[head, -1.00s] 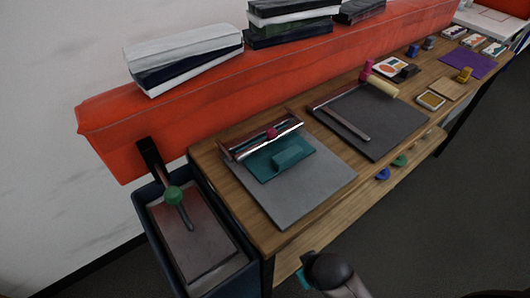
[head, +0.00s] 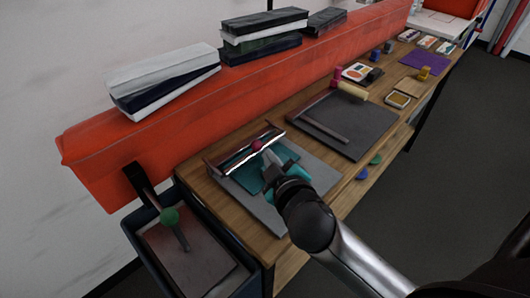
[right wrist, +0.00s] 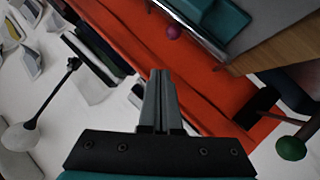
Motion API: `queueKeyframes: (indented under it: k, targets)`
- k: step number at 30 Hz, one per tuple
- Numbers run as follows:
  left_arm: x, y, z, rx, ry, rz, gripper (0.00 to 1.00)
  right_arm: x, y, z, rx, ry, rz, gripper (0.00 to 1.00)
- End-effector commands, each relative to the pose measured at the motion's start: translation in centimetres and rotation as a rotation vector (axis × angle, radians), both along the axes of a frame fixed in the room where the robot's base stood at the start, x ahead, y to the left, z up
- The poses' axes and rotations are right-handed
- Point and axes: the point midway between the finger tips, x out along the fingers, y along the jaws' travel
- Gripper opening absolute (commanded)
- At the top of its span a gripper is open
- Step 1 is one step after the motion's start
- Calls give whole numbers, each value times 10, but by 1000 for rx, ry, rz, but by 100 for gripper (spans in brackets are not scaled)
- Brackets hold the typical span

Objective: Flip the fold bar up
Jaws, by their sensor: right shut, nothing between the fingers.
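The fold bar (head: 240,159) is a shiny bar with a dark red knob (head: 257,145). It lies along the back edge of a teal plate (head: 242,176) on a grey board (head: 262,211), at the near end of the wooden bench. My right gripper (head: 268,157) is shut and empty, just in front of the knob and over the teal plate. In the right wrist view the shut fingers (right wrist: 160,75) point up the picture, apart from the knob (right wrist: 173,32) and bar (right wrist: 200,32). My left gripper is out of view.
A dark board with a metal arm (head: 325,102) lies farther along the bench (head: 200,185). A long red-orange padded block (head: 200,108) carrying stacked cases (head: 165,82) runs behind. A bin with a green-knobbed lever (head: 170,215) stands at the near left end.

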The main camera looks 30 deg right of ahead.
Motion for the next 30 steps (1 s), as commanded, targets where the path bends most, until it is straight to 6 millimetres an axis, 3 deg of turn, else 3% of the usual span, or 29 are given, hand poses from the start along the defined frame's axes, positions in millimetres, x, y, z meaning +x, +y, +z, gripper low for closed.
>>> queueKeyframes:
  k: [3, 9, 15, 19, 23, 30]
  targets:
    - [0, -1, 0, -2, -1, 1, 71, 24, 10, 39, -121, -166, 95, 0]
    - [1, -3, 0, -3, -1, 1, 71, 45, 41, 96, -334, -413, 285, 0]
    - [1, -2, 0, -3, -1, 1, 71, 48, 81, 131, -568, -606, 507, 0]
    - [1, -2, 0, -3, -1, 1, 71, 45, 106, 139, -731, -696, 666, 0]
    - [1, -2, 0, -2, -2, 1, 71, 39, 127, 134, -903, -750, 832, 0]
    - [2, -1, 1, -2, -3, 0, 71, 32, 139, 98, -1231, -743, 1144, 0]
